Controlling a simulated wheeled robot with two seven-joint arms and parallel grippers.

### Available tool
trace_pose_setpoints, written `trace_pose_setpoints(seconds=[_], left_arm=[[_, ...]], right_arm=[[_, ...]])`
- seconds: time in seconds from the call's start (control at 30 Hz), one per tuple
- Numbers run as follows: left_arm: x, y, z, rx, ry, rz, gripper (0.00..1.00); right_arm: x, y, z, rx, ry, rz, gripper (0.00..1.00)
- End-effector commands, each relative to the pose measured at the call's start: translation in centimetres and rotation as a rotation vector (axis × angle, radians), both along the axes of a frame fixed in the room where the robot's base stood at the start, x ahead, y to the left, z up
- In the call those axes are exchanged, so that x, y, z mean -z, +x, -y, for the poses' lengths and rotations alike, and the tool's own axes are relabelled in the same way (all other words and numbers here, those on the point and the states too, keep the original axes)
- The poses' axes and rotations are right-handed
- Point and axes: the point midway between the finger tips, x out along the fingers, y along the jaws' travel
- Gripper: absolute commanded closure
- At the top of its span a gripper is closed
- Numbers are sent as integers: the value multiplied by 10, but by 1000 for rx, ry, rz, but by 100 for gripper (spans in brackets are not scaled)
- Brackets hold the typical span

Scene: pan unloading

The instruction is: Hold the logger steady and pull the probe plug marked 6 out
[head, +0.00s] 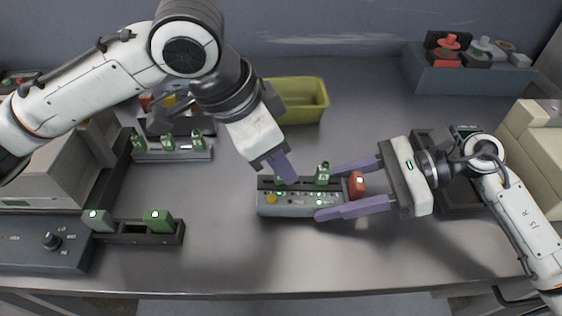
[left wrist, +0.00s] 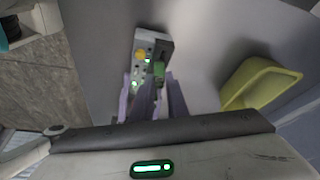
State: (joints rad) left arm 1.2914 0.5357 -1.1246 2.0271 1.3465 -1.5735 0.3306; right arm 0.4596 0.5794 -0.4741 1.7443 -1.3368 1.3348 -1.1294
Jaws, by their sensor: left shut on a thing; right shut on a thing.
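The logger (head: 300,211) is a grey box with a yellow button, small green lights and a dark back strip, lying on the bench. My right gripper (head: 335,190) is shut on its right end, one finger behind and one in front. My left gripper (head: 288,180) points down at the strip's left part, shut on a green plug mostly hidden in the head view; a green plug (left wrist: 158,72) shows near its fingers in the left wrist view. Another green plug (head: 322,173) stands upright to the right. An orange-red block (head: 356,185) is at the right end. I cannot read the numbers.
A grey rack with green plugs (head: 172,155) stands behind left. A dark holder (head: 135,238) with a green block is at front left. A yellow-green bin (head: 308,101) stands behind the logger, a blue-grey box (head: 465,76) at back right. The front bench is clear.

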Motion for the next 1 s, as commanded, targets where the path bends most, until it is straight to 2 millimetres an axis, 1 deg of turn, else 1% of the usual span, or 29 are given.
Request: trace_pose_setpoints(seconds=[0.03,0.3,0.6,0.83,0.87,0.9,0.97,1.0], left_arm=[[-7,2,1,-4,-8,11,100],[-17,2,1,-3,-7,10,100],[-25,1,0,-1,-4,5,100],[-25,1,0,-2,-3,3,100],[-24,1,0,-2,-2,3,100],[-24,1,0,-2,-2,3,100],[-24,1,0,-1,-2,3,100],[-24,1,0,-1,-2,3,100]], right_arm=[[8,0,3,5,-20,-10,86],[10,-1,3,2,-21,-12,86],[10,-2,3,0,-21,-11,85],[11,-2,2,-2,-21,-11,85],[11,-2,2,-1,-21,-10,48],[10,-2,2,-1,-20,-10,41],[9,-1,2,0,-19,-8,31],[9,-1,2,1,-18,-7,31]])
